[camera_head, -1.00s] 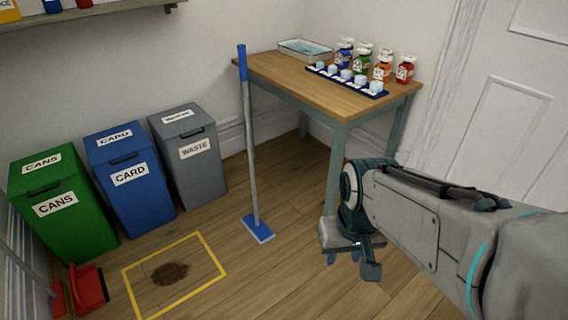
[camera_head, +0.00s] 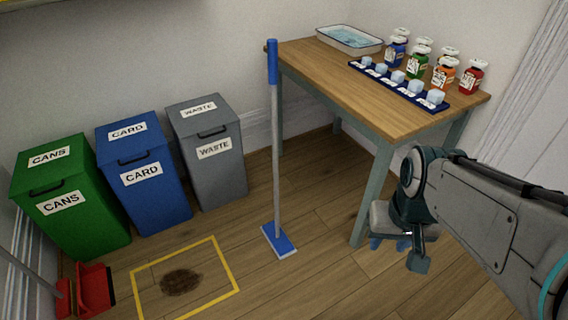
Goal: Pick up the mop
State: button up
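The mop (camera_head: 276,150) stands upright on the floor, with a blue grip at the top, a grey pole and a flat blue head (camera_head: 278,241). It is just left of the wooden table's front-left corner. My gripper (camera_head: 396,246) is low at the right, in front of the table, pointing down. It is well to the right of the mop and does not touch it. Its fingers are small and partly hidden by my wrist, so its opening is unclear. A dark brown stain (camera_head: 181,283) lies on the floor inside a yellow outlined square (camera_head: 236,275).
Green cans (camera_head: 92,235), blue card (camera_head: 160,205) and grey waste (camera_head: 232,180) bins line the wall. The table (camera_head: 330,72) bears a tray of water (camera_head: 350,40), a blue rack (camera_head: 393,85) and several bottles. A red dustpan (camera_head: 95,290) lies lower left. Floor between mop and gripper is open.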

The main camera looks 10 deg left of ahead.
aim_at(279, 240)
jog(key=u, duration=0.75)
jog(key=i, duration=0.85)
jog(key=u, duration=0.9)
